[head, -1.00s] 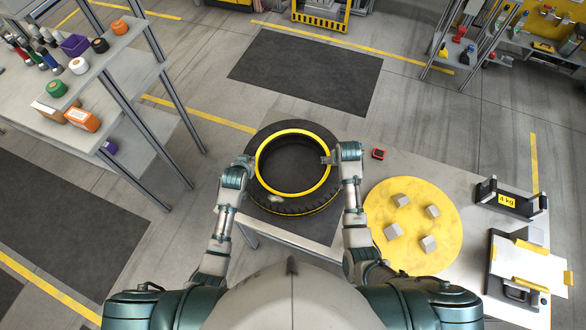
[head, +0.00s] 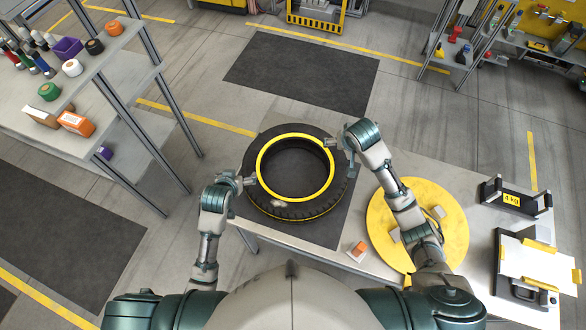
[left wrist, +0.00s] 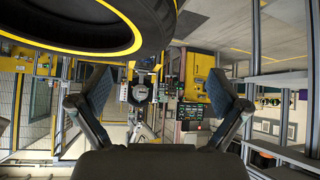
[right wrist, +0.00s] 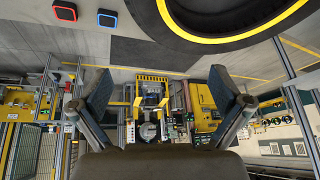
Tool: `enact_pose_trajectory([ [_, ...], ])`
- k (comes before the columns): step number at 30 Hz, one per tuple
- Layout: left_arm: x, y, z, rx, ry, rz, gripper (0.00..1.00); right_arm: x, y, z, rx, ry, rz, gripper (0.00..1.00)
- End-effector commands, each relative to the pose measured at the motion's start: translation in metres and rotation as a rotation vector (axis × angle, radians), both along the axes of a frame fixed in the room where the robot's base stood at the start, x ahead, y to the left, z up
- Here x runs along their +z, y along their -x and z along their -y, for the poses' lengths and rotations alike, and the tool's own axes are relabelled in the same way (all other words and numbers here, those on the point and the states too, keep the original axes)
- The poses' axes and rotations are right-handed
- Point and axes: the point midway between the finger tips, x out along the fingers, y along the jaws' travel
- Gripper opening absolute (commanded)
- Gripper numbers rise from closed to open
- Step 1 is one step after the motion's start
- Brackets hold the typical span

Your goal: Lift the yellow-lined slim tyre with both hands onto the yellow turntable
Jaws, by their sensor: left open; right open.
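The yellow-lined slim tyre (head: 300,209) lies flat at the left end of the table, its yellow ring facing up. It also shows at the upper left of the left wrist view (left wrist: 95,30) and the upper right of the right wrist view (right wrist: 235,28). My left gripper (head: 248,182) is open and empty at the tyre's left side. My right gripper (head: 335,143) is open and empty at its upper right edge. I cannot tell whether either touches the tyre. The yellow turntable (head: 457,235) is right of the tyre, partly hidden by my right arm.
Grey blocks (head: 438,212) stand on the turntable. A small orange-and-grey block (head: 357,250) lies near the table's front edge. A black holder (head: 515,198) and a white board with yellow clamps (head: 530,265) are at the right. A shelf rack (head: 110,75) stands at the left.

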Motion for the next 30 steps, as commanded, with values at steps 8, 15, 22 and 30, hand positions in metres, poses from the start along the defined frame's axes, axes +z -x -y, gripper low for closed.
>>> enact_pose_trajectory([
  [8, 0.02, 0.036, -0.001, -0.011, 0.011, -0.001, 1.0, 0.001, 0.049, 0.011, -0.001, 0.057, -0.089, 1.0],
  [15, 0.02, 0.034, -0.001, -0.011, 0.012, -0.001, 1.0, 0.001, 0.047, 0.01, -0.002, 0.055, -0.09, 1.0],
  [22, 0.006, 0.022, 0.0, -0.009, 0.012, -0.004, 1.0, -0.016, 0.04, 0.009, -0.002, 0.055, -0.091, 1.0],
  [30, -0.03, -0.015, 0.007, -0.009, 0.013, -0.003, 1.0, -0.065, 0.021, 0.009, -0.002, 0.055, -0.092, 1.0],
])
